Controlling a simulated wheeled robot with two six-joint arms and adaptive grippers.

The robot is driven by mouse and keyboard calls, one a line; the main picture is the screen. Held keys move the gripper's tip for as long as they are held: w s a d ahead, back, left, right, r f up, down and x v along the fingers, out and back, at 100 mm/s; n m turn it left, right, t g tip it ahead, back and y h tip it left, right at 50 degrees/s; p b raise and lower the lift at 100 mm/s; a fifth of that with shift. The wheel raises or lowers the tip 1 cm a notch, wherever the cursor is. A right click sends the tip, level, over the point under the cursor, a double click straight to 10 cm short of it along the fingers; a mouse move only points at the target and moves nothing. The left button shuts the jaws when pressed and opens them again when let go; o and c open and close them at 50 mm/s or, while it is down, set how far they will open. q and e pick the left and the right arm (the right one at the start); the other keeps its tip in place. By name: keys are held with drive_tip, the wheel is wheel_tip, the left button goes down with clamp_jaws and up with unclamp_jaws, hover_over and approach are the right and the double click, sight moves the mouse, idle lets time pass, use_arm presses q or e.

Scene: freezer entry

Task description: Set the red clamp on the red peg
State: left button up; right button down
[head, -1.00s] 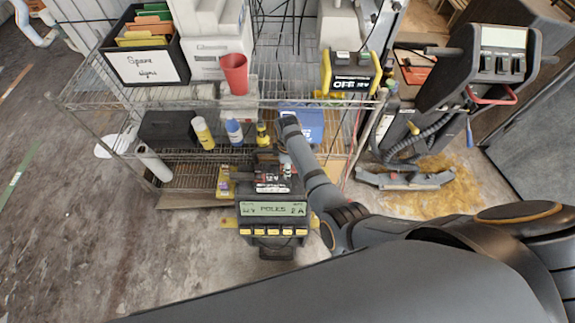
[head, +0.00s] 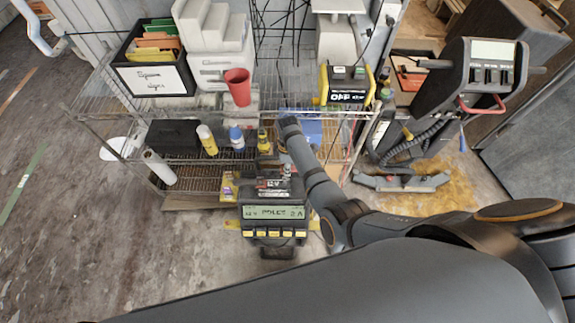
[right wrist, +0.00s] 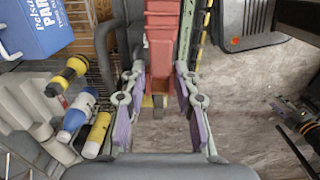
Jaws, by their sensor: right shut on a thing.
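My right gripper (right wrist: 161,78) shows in the right wrist view, its two purple-padded fingers closed around a red part. This red part (right wrist: 163,45), which looks like the red clamp, runs up between the fingers. In the head view my right arm reaches in from the right, over the shelf's front, and the gripper's fingers cannot be made out. A dark charger unit (head: 273,212) with a lit display reading about "12V POLES 2A" stands just below the arm's end. I cannot make out the red peg for certain. My left gripper is in neither current view.
A wire shelf (head: 110,118) holds a red cup (head: 238,87), a sign box (head: 152,79), bottles and a yellow-black device (head: 347,85). A blue box (right wrist: 42,25) shows in the wrist view. A floor machine (head: 487,70) stands at right. Floor at left is mostly open.

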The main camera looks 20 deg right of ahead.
drive_tip(key=shift+r+p, duration=1)
drive_tip(key=shift+f, duration=0.15)
